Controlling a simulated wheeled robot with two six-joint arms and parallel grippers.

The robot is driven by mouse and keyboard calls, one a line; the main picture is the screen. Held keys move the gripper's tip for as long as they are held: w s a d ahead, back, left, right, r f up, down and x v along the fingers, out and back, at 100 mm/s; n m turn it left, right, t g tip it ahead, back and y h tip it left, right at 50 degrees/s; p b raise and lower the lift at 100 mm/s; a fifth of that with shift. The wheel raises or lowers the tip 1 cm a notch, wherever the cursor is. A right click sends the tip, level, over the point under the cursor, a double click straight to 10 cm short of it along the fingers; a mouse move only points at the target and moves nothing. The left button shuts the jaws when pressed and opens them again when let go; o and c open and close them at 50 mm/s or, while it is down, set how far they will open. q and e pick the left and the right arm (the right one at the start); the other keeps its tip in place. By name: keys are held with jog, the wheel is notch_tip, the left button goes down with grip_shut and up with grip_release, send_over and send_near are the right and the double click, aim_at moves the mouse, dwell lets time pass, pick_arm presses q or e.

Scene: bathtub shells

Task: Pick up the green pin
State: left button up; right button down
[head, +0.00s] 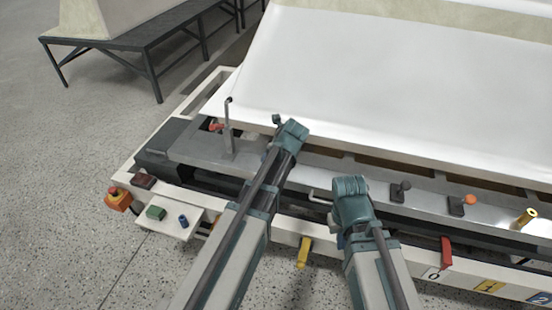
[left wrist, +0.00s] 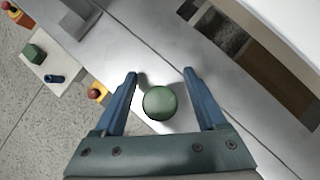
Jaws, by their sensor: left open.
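The green pin shows in the left wrist view as a round green top (left wrist: 160,102), seen end-on over the grey metal surface. My left gripper (left wrist: 160,74) is open, with one blue finger on each side of the pin and visible gaps between. In the head view my left gripper (head: 291,133) is over the metal rail, and its body hides the pin. My right gripper (head: 351,196) is to the right, above the front edge of the frame. Its fingers are hidden, so its opening does not show.
A bent metal rod (head: 228,128) stands left of my left gripper. A large white shell (head: 390,75) rises behind the rail. Levers with dark (head: 400,191) and orange (head: 470,200) knobs and a yellow pin (head: 526,217) are at right. A small panel (head: 168,226) is at left.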

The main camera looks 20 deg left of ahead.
pick_arm(q)
grip_shut()
jog(key=shift+r, duration=0.2)
dwell(0.3)
notch_tip(320, 180, up, 10)
jog(key=p, duration=1)
